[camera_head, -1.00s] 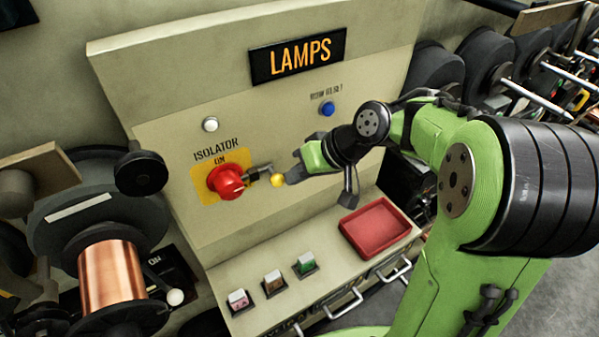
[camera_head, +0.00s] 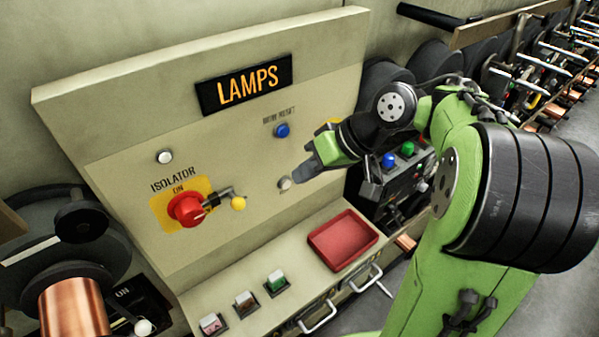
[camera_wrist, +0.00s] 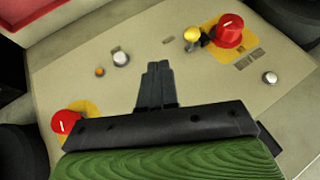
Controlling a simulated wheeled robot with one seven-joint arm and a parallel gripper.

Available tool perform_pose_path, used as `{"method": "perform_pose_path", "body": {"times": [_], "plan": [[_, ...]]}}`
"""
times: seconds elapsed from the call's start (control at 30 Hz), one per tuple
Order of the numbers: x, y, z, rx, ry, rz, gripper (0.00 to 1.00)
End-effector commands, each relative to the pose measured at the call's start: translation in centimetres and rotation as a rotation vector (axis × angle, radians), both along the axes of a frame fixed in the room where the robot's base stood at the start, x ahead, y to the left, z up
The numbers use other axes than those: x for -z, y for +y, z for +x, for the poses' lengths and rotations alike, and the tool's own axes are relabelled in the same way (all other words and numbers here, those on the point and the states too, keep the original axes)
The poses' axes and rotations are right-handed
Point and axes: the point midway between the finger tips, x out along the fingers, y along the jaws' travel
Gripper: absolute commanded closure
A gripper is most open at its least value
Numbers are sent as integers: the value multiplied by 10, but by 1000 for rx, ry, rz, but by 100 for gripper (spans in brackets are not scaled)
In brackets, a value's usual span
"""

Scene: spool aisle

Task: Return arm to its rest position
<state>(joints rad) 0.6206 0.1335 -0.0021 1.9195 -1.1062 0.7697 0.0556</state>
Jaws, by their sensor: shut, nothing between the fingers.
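My gripper (camera_head: 302,174) is in front of the right part of the beige LAMPS panel (camera_head: 135,125) in the head view. Its fingers are together and hold nothing. In the wrist view the closed fingers (camera_wrist: 157,84) point at the panel face. A white round button (camera_head: 285,183) shows just beside the fingertips; I cannot tell whether they touch it. My green and black arm reaches in from the right, extended toward the panel. The red isolator knob (camera_head: 187,209) on its yellow plate, with a yellow-tipped lever (camera_head: 238,203), is to the left of my gripper.
A blue button (camera_head: 282,130) and a white button (camera_head: 165,157) are on the panel. A red tray (camera_head: 343,240) and several coloured switches, one green (camera_head: 276,281), are on the lower ledge. A copper spool (camera_head: 75,307) stands at left. Grey floor shows at lower right.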

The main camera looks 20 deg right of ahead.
Motion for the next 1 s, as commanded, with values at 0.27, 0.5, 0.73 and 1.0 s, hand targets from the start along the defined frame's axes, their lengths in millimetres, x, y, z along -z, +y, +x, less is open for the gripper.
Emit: {"method": "perform_pose_path", "body": {"times": [0.27,0.5,0.73,1.0], "plan": [[1,0,0,1,1,0,100],[-3,29,-32,52,8,-145,100],[11,29,-134,244,-16,-396,100],[27,3,-179,360,-32,-462,100]]}}
